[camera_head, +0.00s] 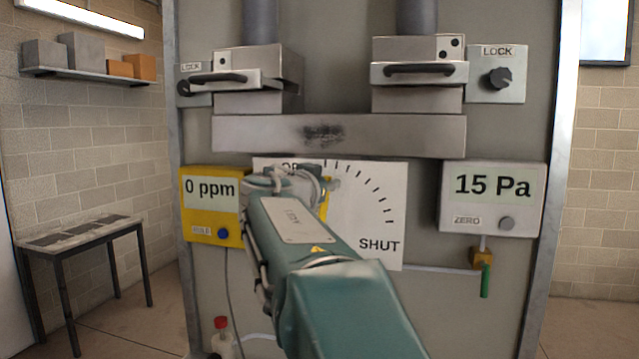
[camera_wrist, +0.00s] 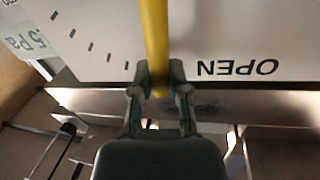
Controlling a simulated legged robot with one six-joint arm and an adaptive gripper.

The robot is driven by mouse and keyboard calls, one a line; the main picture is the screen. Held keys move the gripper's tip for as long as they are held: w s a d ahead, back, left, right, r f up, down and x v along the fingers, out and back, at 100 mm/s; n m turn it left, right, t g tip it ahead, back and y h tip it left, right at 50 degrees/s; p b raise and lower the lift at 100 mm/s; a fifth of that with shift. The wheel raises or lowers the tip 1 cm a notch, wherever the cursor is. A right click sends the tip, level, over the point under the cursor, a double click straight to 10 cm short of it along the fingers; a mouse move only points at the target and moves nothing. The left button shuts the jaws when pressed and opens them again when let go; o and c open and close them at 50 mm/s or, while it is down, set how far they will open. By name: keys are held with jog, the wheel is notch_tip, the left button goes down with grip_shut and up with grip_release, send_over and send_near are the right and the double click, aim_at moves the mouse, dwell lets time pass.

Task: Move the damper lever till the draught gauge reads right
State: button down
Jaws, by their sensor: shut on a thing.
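The yellow damper lever (camera_wrist: 155,35) runs down the middle of the wrist view over a white dial plate. My gripper (camera_wrist: 158,82) is shut on its end. In the head view my arm hides most of the lever; a yellow strip (camera_head: 325,205) shows beside the arm. The dial plate (camera_head: 372,215) has tick marks in an arc from OPEN at the top to SHUT at lower right. The lever stands near the OPEN end. The draught gauge (camera_head: 493,200) at right reads 15 Pa, with a ZERO knob below its display.
A yellow meter (camera_head: 211,207) at left reads 0 ppm. Above are two grey housings with black handles (camera_head: 418,69) and LOCK knobs (camera_head: 497,80), over a sooty grey duct (camera_head: 400,135). A green-handled valve (camera_head: 485,280) hangs below the gauge. A table (camera_head: 85,228) stands at left.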

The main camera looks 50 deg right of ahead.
jog(key=shift+s+d+f+m+y, duration=0.15)
jog(key=shift+s+d+m, duration=0.1)
jog(key=shift+s+m, duration=0.25)
jog(key=shift+s+d+f+m+y, duration=0.15)
jog(key=shift+s+d+m, duration=0.1)
jog(key=shift+s+m, duration=0.25)
jog(key=shift+w, duration=0.1)
jog(key=c, duration=0.6)
grip_release()
jog(key=f+v, duration=0.1)
jog(key=v, duration=1.1)
jog(key=shift+r, duration=0.35)
